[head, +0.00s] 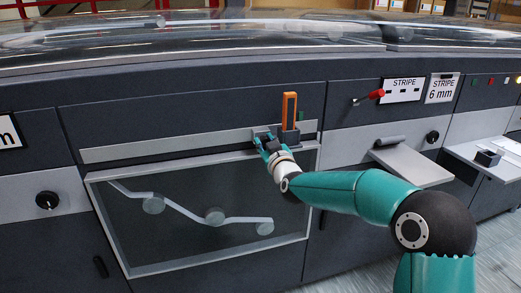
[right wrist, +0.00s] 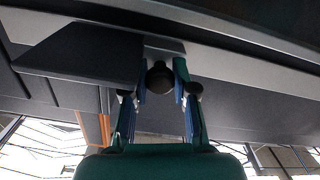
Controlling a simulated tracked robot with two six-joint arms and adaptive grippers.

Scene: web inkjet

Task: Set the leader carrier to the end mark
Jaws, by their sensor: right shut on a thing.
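The leader carrier (head: 290,135), a dark block with an upright orange loop (head: 289,108), sits near the right end of a pale grey rail (head: 170,145) in the head view. A small green mark (head: 301,115) shows just right of the loop; I cannot tell its exact gap from the carrier. My right gripper (head: 265,143) is at the carrier's left side. In the right wrist view, my right gripper (right wrist: 162,92) is shut on a dark round knob (right wrist: 159,76) beneath a dark plate (right wrist: 85,55). My left gripper is not in view.
Below the rail is a framed dark window (head: 185,215) with rollers and a pale web. At right are a red-handled lever (head: 375,95), a stripe sign (head: 402,89), a protruding grey shelf (head: 412,165) and another shelf (head: 465,153) with a small block.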

